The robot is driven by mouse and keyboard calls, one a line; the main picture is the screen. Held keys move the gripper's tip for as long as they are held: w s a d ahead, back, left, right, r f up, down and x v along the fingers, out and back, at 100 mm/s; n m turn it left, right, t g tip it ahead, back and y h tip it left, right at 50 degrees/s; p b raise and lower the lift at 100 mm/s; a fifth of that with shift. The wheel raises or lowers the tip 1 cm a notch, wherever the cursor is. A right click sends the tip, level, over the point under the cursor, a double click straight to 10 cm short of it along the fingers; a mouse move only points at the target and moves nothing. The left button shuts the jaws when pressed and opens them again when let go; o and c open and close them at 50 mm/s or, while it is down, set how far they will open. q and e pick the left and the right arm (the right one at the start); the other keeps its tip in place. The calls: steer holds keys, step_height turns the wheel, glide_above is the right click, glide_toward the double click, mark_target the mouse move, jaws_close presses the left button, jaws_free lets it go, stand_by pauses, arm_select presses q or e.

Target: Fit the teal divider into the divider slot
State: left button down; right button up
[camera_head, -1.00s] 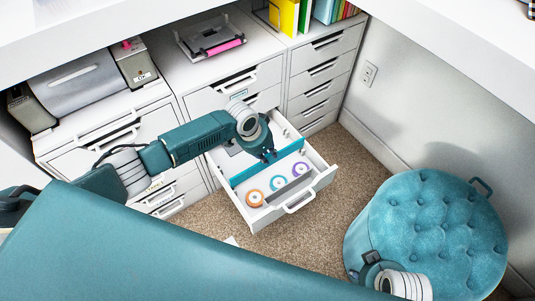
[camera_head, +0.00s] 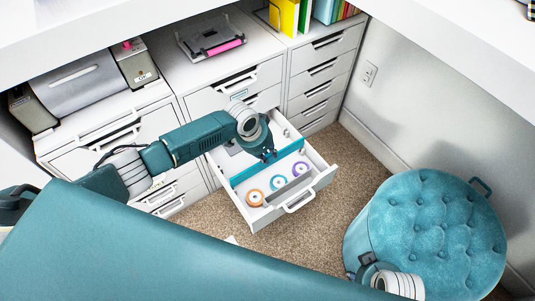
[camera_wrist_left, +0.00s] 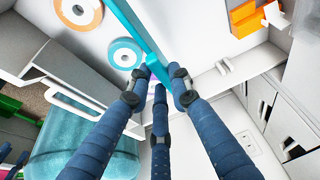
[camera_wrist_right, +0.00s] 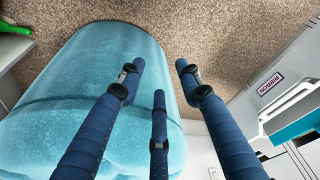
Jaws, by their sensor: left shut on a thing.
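The teal divider (camera_head: 290,150) spans the open white drawer (camera_head: 322,178) from side to side, behind a row of ribbon rolls. My left gripper (camera_head: 266,156) is over the drawer and shut on the divider, which also shows between its fingers in the left wrist view (camera_wrist_left: 136,28). The divider slot cannot be made out, and I cannot tell whether the divider's ends sit in it. My right gripper (camera_wrist_right: 160,66) is open and empty, above the teal ottoman (camera_wrist_right: 85,85) in the right wrist view.
Orange (camera_head: 254,197), teal (camera_head: 278,183) and purple (camera_head: 300,168) rolls lie in the drawer's front part. Orange pieces (camera_wrist_left: 245,18) lie on the divider's other side. The ottoman (camera_head: 430,225) stands at the right. Carpet (camera_head: 340,210) is clear between drawer and ottoman.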

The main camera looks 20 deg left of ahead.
arm_select(q)
steer(key=shift+f, duration=0.35)
steer(key=shift+f+b, duration=0.25)
steer(key=shift+b, duration=0.15)
steer(key=shift+f, duration=0.2)
arm_select(e)
steer(key=shift+r, duration=1.85)
steer(key=shift+d+r, duration=0.1)
steer(key=shift+r, duration=0.05)
arm_select(q)
steer(key=shift+f, duration=0.2)
steer(key=shift+f+b, duration=0.35)
steer(key=shift+b, duration=0.15)
steer(key=shift+f, duration=0.15)
arm_select(e)
steer(key=v, duration=0.2)
steer(key=shift+w+r, duration=0.1)
steer(key=shift+r, duration=0.3)
